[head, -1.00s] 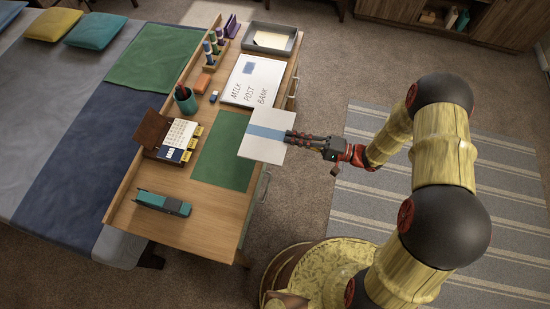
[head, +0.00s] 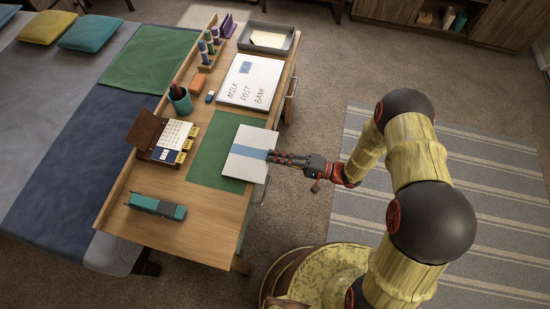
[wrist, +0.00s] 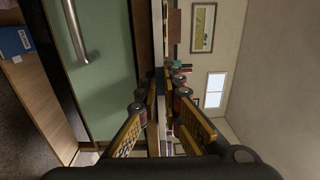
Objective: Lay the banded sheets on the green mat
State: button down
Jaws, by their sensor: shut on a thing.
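The banded sheets (head: 247,164) are a white square stack with a blue band across the middle. In the wrist view the stack (wrist: 158,100) shows edge-on as a thin strip between the fingers. My gripper (head: 271,157) is shut on its right edge, at the band. The green mat (head: 208,158) lies on the desk, and the sheets cover much of its right part from this view. The sheets reach past the mat's right side. I cannot tell whether they touch the mat or hang just above it.
A whiteboard with writing (head: 249,80) lies beyond the mat. A grey tray (head: 267,38) is at the far end. A pen cup (head: 180,100) and calendar (head: 172,140) stand left of the mat. A teal stapler (head: 157,206) lies nearer, with bare desk around it.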

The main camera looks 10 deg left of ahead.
jog(key=shift+f, duration=0.1)
jog(key=c, duration=2)
grip_release()
jog(key=d, duration=0.4)
jog(key=d+p, duration=0.1)
jog(key=d, duration=0.3)
jog(key=s+d+p, duration=0.1)
jog(key=d, duration=0.3)
